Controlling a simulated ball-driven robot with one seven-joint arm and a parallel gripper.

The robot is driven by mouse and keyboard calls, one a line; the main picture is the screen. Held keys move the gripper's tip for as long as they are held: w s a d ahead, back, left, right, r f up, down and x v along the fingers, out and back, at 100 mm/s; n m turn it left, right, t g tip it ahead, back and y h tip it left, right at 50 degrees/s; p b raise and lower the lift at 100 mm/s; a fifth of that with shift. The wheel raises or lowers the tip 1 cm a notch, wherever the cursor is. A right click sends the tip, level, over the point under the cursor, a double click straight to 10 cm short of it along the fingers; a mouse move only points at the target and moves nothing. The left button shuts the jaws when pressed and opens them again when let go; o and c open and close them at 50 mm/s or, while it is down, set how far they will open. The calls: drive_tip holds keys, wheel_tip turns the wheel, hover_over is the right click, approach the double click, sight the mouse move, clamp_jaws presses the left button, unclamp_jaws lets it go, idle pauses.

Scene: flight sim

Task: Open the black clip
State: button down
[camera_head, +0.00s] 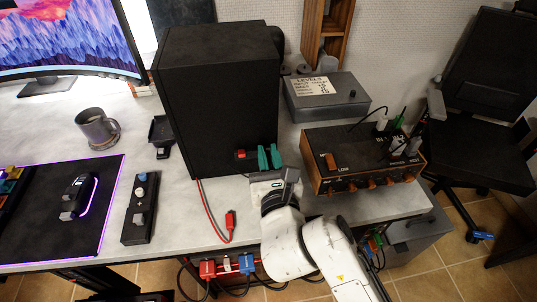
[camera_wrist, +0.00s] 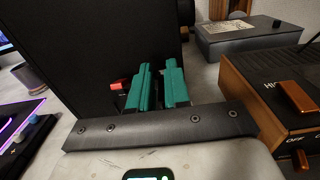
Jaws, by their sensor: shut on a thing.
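The black speaker-like box (camera_head: 215,100) stands upright on the desk; it also fills the left middle of the wrist view (camera_wrist: 110,45). A small red clip (camera_head: 240,154) sits low on its face and shows left of my fingers in the wrist view (camera_wrist: 118,86). My gripper (camera_head: 269,157) has teal fingers at the face just right of the red clip; they also show in the wrist view (camera_wrist: 159,86). They are closed on a dark part there, which appears to be the black clip. The fingers hide most of it, so I cannot tell its position.
A red cable with a red plug (camera_head: 231,222) hangs from the box's lower left onto the desk. A wood-sided amplifier (camera_head: 360,160) stands close right of my gripper. A grey levels box (camera_head: 327,97) is behind it. A mug (camera_head: 98,128) and switch box (camera_head: 140,208) stand left.

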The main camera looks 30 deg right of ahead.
drive_tip(key=shift+f, duration=0.1)
drive_tip(key=f+t+b, duration=0.1)
drive_tip(key=b, duration=0.2)
drive_tip(key=shift+s, duration=0.1)
drive_tip(key=t+b, duration=0.1)
drive_tip(key=b, duration=0.2)
drive_tip(key=shift+f+t+h+b, duration=0.15)
drive_tip(key=shift+t+h+b, duration=0.15)
drive_tip(key=shift+h+b, duration=0.1)
drive_tip(key=c, duration=1.1)
unclamp_jaws()
drive_tip(key=shift+s, duration=0.1)
drive_tip(key=b+v, duration=0.2)
drive_tip(key=v, duration=0.8)
drive_tip(key=shift+s, duration=0.1)
drive_tip(key=shift+s+a, duration=0.15)
drive_tip(key=shift+s, duration=0.1)
